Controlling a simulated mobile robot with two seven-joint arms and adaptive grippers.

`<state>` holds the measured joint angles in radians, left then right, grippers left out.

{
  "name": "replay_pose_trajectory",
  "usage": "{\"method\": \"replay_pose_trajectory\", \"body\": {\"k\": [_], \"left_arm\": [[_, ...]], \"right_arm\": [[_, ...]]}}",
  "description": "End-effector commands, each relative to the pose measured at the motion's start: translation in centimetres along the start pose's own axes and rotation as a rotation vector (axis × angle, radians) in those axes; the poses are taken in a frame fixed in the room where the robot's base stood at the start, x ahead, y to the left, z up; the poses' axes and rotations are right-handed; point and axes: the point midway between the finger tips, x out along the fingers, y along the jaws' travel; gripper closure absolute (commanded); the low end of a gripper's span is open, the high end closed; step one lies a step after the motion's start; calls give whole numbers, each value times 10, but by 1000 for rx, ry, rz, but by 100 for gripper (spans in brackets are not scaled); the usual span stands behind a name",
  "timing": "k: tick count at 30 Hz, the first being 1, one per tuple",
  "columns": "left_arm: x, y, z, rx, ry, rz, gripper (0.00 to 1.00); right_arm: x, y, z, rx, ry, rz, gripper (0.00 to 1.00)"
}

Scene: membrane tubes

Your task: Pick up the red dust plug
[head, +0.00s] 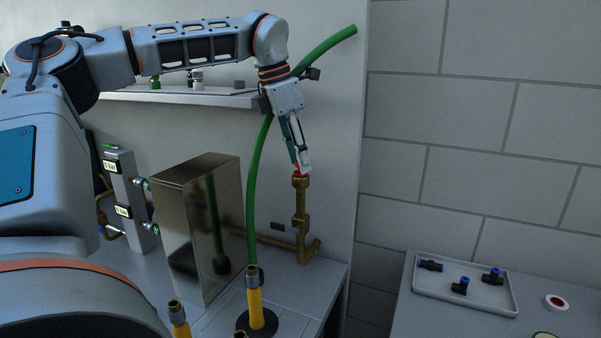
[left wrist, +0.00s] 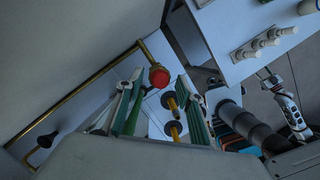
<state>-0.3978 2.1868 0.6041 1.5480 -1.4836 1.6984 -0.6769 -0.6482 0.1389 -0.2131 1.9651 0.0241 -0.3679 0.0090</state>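The red dust plug (head: 296,170) sits on top of an upright brass pipe (head: 301,205) by the wall, partly hidden by my fingers. In the left wrist view the plug (left wrist: 159,77) is a round red cap between the two fingertips, with a gap on each side. My left gripper (head: 302,163) points down at the plug from above, its fingers spread on either side. In the left wrist view the left gripper (left wrist: 159,84) is open and holds nothing. Whether a finger touches the plug cannot be told.
A green hose (head: 254,180) runs down just left of the pipe. A metal box (head: 190,225) stands left of it, and yellow posts (head: 255,300) rise in front. A shelf (head: 180,97) is behind my arm. A tray (head: 465,298) with blue-black fittings lies at right.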

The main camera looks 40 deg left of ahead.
Motion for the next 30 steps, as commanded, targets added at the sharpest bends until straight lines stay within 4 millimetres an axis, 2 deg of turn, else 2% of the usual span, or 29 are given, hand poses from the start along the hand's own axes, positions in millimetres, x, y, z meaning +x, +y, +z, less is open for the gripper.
{"method": "replay_pose_trajectory", "body": {"k": [4, 5, 8, 9, 23, 26, 30], "left_arm": [[0, 0, 0, 1, 0, 1, 63], [0, 0, 0, 1, 0, 0, 66], [0, 0, 0, 1, 0, 0, 92], [0, 0, 0, 1, 0, 0, 96], [-5, 0, 1, 1, 1, 2, 96], [-13, 0, 4, 2, 1, 3, 96], [-33, 0, 10, 1, -1, 5, 96]], "right_arm": [[0, 0, -2, 0, 3, 1, 60], [0, 0, -2, 0, 3, 1, 60], [0, 0, -2, 0, 3, 1, 60], [0, 0, -1, 0, 2, 1, 60], [0, 0, 4, 0, -7, 0, 60], [0, 0, 3, 0, -6, 0, 60], [-1, 1, 0, -1, -5, 0, 60]]}}
